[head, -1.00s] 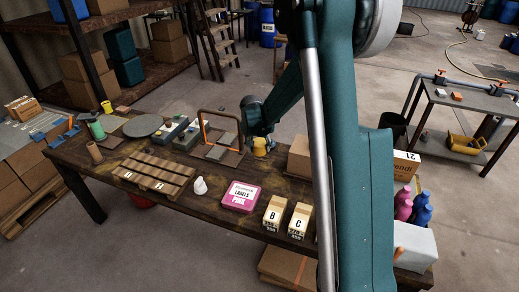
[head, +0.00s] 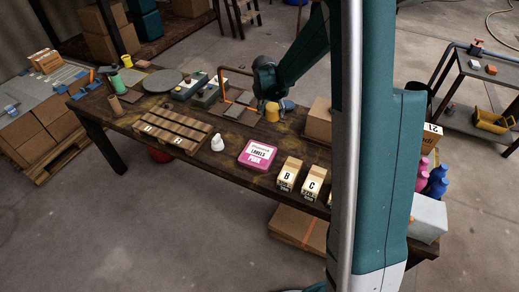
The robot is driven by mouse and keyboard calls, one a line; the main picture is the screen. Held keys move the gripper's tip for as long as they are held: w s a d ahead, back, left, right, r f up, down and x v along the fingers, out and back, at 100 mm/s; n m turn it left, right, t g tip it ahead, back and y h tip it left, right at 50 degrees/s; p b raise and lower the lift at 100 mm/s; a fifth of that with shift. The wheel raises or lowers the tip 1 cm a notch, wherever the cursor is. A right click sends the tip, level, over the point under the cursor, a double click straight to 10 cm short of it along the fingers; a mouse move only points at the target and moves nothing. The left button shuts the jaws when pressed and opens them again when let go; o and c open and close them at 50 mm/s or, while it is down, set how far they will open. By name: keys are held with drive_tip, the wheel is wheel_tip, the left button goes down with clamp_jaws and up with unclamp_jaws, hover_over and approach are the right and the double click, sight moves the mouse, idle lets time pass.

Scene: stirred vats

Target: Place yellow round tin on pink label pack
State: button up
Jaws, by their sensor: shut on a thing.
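The yellow round tin (head: 271,112) is small in the head view, near the back edge of the wooden table. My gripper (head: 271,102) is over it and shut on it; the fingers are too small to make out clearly. I cannot tell whether the tin touches the table. The pink label pack (head: 257,154) lies flat near the front edge of the table, in front of the tin and slightly left. Its top is clear, with "LABELS" and "PINK" on it.
A white bottle (head: 218,143) stands left of the pack. Cartons B (head: 288,173) and C (head: 314,181) stand to its right. A slatted wooden rack (head: 171,129) lies farther left. A brown box (head: 318,121) is right of the tin. My arm hides part of the table's right end.

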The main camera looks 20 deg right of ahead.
drive_tip(key=s+a+r+m+p, duration=0.1)
drive_tip(key=s+a+r+m, duration=0.1)
drive_tip(key=s+a, duration=0.9)
drive_tip(key=shift+s+a+r+g+h+p, duration=0.3)
drive_tip(key=shift+s+a+r+h+p, duration=0.1)
drive_tip(key=shift+s, duration=0.45)
drive_tip(key=shift+f, duration=0.15)
drive_tip(key=b, duration=0.2)
hover_over(260, 152)
drive_tip(key=a, duration=0.1)
drive_tip(key=shift+s+a+f, duration=0.1)
drive_tip(key=shift+s+f, duration=0.1)
drive_tip(key=shift+f, duration=1.35)
drive_tip(key=shift+s+a+f, duration=0.1)
drive_tip(key=shift+s+f, duration=0.05)
drive_tip(key=shift+f, duration=1.35)
drive_tip(key=shift+f, duration=1.85)
drive_tip(key=shift+f+b, duration=0.15)
drive_tip(key=shift+b, duration=0.2)
drive_tip(key=o, duration=1)
